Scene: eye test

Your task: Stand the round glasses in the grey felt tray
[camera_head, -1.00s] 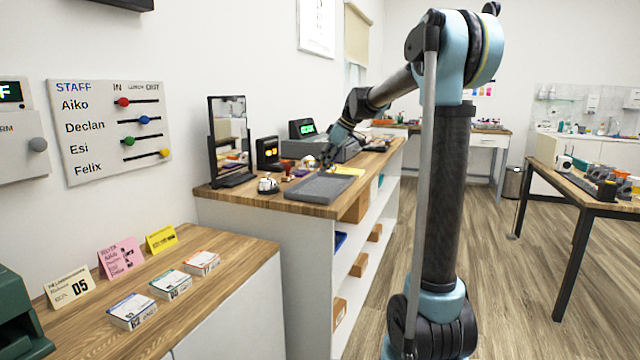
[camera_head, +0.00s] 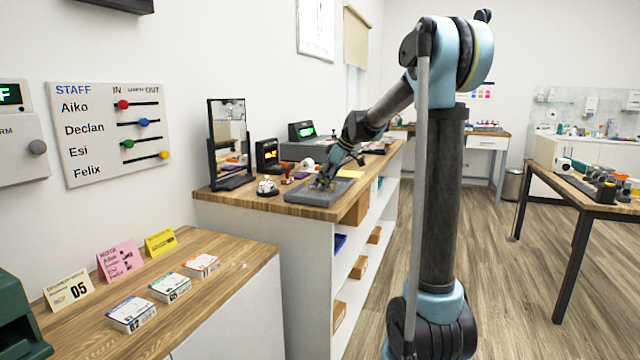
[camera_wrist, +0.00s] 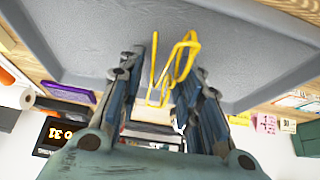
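One rim lies close to the right finger, and a gap shows beside the left finger. My gripper looks open around them; part of the frame is hidden by the fingers. The grey felt tray (camera_wrist: 90,35) lies right behind them. In the head view the tray (camera_head: 300,196) is on the wooden counter, with my gripper (camera_head: 322,186) low over it. A yellow outline of the glasses (camera_head: 311,187) shows there; whether they touch the tray I cannot tell.
A table mirror (camera_head: 230,145) and a service bell (camera_head: 267,187) stand left of the tray. A small display (camera_head: 267,155) and a cash register (camera_head: 305,148) stand behind. A yellow cloth or sheet (camera_head: 350,174) lies beyond the tray. The near counter holds small boxes (camera_head: 170,287).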

